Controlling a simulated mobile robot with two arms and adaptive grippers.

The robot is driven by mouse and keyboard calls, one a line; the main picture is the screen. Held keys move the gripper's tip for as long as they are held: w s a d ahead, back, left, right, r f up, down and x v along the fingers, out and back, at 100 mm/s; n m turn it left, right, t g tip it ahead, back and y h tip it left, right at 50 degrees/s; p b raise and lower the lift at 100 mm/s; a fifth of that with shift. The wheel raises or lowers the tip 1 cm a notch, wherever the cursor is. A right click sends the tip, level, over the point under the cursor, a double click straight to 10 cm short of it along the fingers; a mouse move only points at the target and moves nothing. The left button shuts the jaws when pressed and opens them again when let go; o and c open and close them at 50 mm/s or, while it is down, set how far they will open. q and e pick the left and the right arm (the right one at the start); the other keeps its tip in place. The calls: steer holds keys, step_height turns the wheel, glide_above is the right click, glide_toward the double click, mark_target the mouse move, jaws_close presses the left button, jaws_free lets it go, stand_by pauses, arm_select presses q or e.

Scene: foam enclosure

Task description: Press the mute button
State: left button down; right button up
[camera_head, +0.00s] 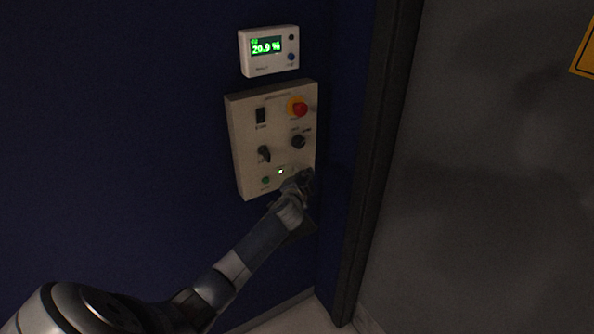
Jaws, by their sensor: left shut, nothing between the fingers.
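A white control panel (244,137) is mounted on the dark blue wall. It bears a red knob on a yellow base (298,107), a black rocker switch (260,115), two dark rotary knobs, a small lit green lamp (281,171) and a green button (265,181). My left gripper (303,178) is shut and empty at the panel's lower right corner, and it covers what is there. I cannot tell whether it touches the panel. The labels are too small to read, so I cannot tell which control is the mute button. My right gripper is not in view.
A white meter (268,67) with a green display reading 20.9 % and two small buttons is on the wall above the panel. A dark vertical frame (378,150) stands to the right, then a grey surface with a yellow sign (584,55).

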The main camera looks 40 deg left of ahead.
arm_select(q)
steer(key=shift+s+d+p, duration=0.1)
steer(key=shift+s+d, duration=0.2)
steer(key=shift+d, duration=0.45)
steer(key=shift+s+d+p, duration=0.15)
steer(key=shift+s+d, duration=0.2)
steer(key=shift+d, duration=0.45)
steer(key=shift+s+d+p, duration=0.1)
steer(key=shift+s+d, duration=0.2)
steer(key=shift+d, duration=0.45)
